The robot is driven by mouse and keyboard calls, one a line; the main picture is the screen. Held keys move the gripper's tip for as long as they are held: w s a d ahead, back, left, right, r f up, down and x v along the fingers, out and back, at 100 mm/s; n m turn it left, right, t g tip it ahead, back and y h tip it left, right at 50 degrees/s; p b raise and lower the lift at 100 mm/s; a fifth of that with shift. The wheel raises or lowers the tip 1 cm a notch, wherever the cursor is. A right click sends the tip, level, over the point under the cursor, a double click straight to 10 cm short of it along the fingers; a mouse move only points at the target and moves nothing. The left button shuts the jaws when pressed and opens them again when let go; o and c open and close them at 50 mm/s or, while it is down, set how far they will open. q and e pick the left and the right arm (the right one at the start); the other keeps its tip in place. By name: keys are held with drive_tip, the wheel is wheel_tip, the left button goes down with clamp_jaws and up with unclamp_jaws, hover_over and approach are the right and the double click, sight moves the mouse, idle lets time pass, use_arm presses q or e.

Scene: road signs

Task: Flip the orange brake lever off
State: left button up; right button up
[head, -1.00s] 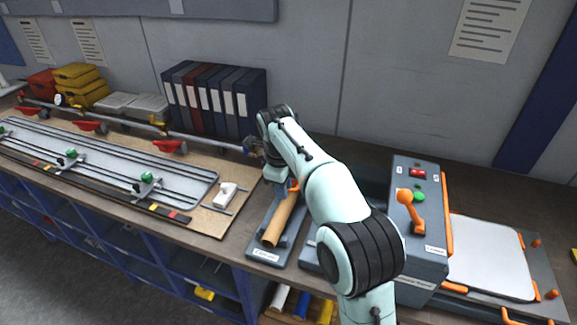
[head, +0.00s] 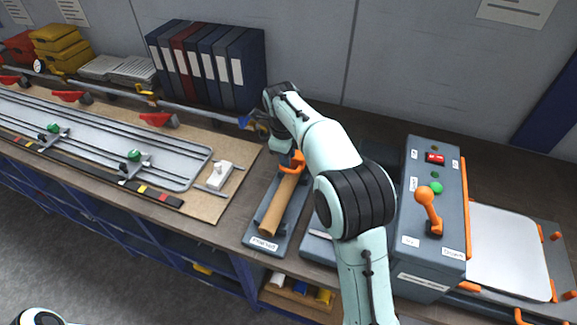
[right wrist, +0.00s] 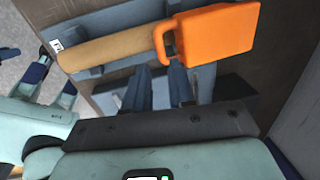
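An orange lever (head: 430,210) with a round knob stands on the sloping top of a grey control box (head: 405,265), right of my right arm; its knob leans up and slightly left. My right gripper (head: 284,152) is left of this box, at the far end of a wooden rod (head: 280,203) with an orange end piece (head: 292,163). In the right wrist view, my gripper's two blue fingers (right wrist: 160,80) are apart, just below the looped part of the orange piece (right wrist: 225,35). Nothing shows clearly between them. My left gripper is out of view.
The box also carries a red switch (head: 435,158) and a green button (head: 436,188). A white panel (head: 508,255) with orange pegs lies to its right. A model track board (head: 225,200) lies left, and binders (head: 205,65) stand behind. The rod's grey base (head: 265,243) sits at the bench front.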

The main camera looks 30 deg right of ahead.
sight(289, 171)
drive_tip(key=f, duration=0.5)
drive_tip(key=shift+w+d+f, duration=0.4)
clamp_jaws()
